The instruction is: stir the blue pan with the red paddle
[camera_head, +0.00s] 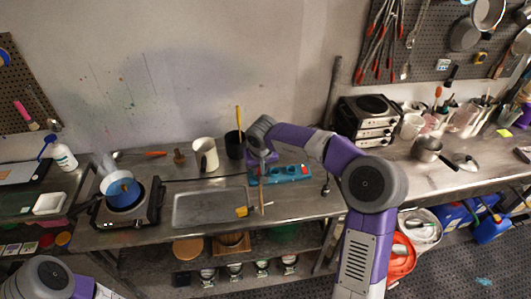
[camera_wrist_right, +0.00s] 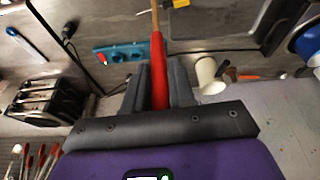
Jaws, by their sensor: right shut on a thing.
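The blue pan (camera_head: 122,196) stands on a hot plate at the left of the counter in the head view; a pale, bowl-like shape overlaps its back. My right gripper (camera_head: 262,166) is above the counter behind the sink, well to the right of the pan. It is shut on the red paddle, whose red handle (camera_wrist_right: 158,62) lies between the fingers in the right wrist view. The paddle's wooden shaft (camera_head: 262,192) hangs down near the sink's right edge. My left arm shows only at the bottom left; its gripper is out of view.
The sink (camera_head: 210,207) lies between the paddle and the hot plate (camera_head: 153,208). A white cup (camera_head: 205,155) and a black cup (camera_head: 234,146) with a yellow stick stand behind it. A teal rack (camera_head: 290,174) is beside my right gripper. A spray bottle (camera_head: 64,156) stands at far left.

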